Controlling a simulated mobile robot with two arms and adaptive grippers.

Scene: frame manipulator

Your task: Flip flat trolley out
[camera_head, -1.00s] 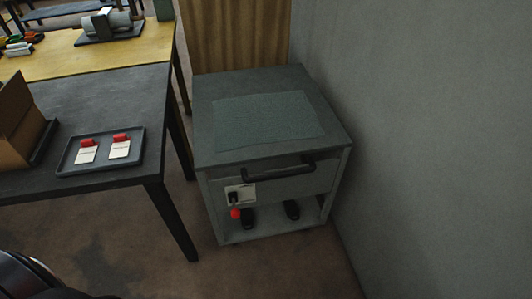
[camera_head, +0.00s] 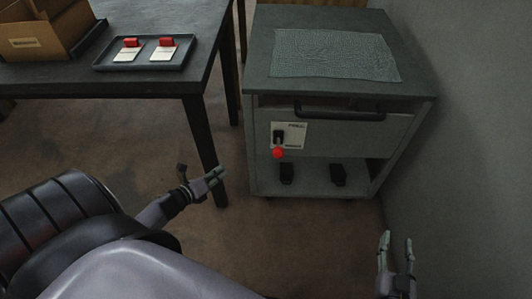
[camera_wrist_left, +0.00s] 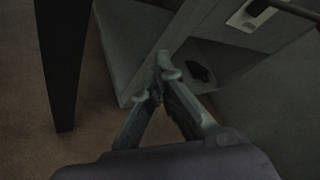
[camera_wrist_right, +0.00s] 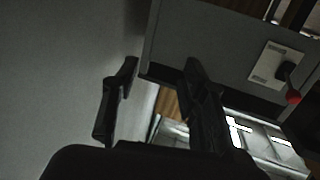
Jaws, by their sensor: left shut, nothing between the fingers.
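The grey trolley or cabinet (camera_head: 340,185) stands against the wall, with a dark bar handle (camera_head: 340,114) across its front panel. A switch plate (camera_head: 289,134) with a red-knobbed lever (camera_head: 278,153) sits at the front's left. Two dark pedals (camera_head: 287,173) show in the lower opening. My left gripper (camera_head: 216,173) is shut and empty, apart from the trolley, to its front left. The left wrist view shows its tips (camera_wrist_left: 160,58) together. My right gripper (camera_head: 396,238) is open and empty, low in front of the trolley's right side. The right wrist view shows its fingers apart (camera_wrist_right: 158,75).
A dark table (camera_head: 150,78) stands at the left, bearing a tray (camera_head: 180,62) with two red-clipped cards and a cardboard box (camera_head: 35,30). Its leg (camera_head: 207,150) is close to my left gripper. A grey wall (camera_head: 465,150) bounds the right. Floor in front is clear.

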